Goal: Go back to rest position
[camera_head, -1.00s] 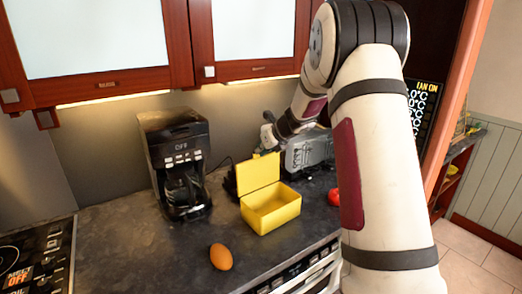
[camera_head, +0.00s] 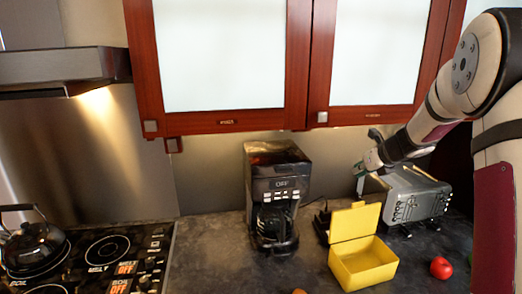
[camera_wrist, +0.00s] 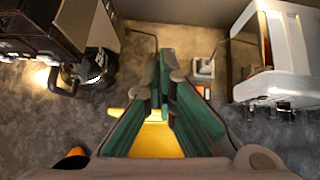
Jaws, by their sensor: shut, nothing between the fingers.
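My gripper (camera_head: 364,180) hangs above the counter, behind the open yellow box (camera_head: 362,268) and left of the grey toaster (camera_head: 412,199). In the wrist view its green-padded fingers (camera_wrist: 166,72) come together at the tips with nothing between them. The yellow box (camera_wrist: 157,142) shows below and between the fingers, partly hidden by them. My arm reaches in from the right side of the head view.
A black coffee maker (camera_head: 274,205) stands left of the box. A red tomato (camera_head: 441,267) lies at the right. An egg (camera_head: 299,291) is cut off at the bottom edge. A kettle (camera_head: 33,245) sits on the stove at left. Cabinets (camera_head: 220,60) hang above.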

